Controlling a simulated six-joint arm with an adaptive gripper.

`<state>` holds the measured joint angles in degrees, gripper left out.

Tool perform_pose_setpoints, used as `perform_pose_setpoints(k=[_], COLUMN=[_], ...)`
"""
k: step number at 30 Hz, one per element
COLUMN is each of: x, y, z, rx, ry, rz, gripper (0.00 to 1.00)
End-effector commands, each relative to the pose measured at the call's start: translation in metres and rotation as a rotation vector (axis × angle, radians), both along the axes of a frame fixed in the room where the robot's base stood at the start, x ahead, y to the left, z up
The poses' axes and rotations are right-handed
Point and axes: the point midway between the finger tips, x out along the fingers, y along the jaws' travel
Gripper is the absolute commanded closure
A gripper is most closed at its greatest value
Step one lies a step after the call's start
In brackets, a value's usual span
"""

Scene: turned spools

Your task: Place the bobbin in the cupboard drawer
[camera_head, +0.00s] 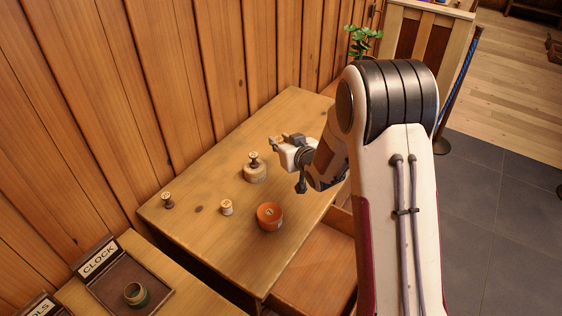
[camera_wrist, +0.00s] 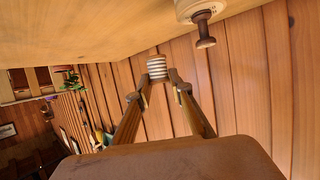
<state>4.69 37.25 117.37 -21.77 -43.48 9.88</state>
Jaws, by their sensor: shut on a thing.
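My gripper (camera_head: 280,145) is above the table, right of the round box. In the wrist view its two fingers (camera_wrist: 157,88) are closed in on a small bobbin with pale and grey stripes (camera_wrist: 157,67) at their tips. In the head view the gripper hides most of this bobbin. The cupboard drawer (camera_head: 312,272) is pulled open below the table's front edge, and its inside looks empty where it shows. My arm hides its right part. My gripper is up and behind the drawer, apart from it.
On the table (camera_head: 200,235) are a round pale box (camera_head: 255,174) with a dark spool (camera_head: 254,158) on top, an orange bowl (camera_head: 269,216), a light spool (camera_head: 227,207) and a dark spool (camera_head: 168,200). A CLOCK tray (camera_head: 160,290) holds a greenish ring (camera_head: 136,294). A plank wall stands behind.

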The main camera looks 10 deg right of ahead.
Motion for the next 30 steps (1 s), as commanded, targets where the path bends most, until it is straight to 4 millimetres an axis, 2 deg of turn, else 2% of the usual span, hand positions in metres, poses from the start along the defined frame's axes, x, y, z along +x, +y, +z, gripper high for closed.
perform_pose_setpoints(k=[12, 30], x=[-0.001, 0.0], y=[0.0, 0.0], z=[-0.047, -0.058], rx=[0.0, 0.0], ry=[0.003, 0.003], rz=[0.0, -0.001], gripper=[0.91, 0.91])
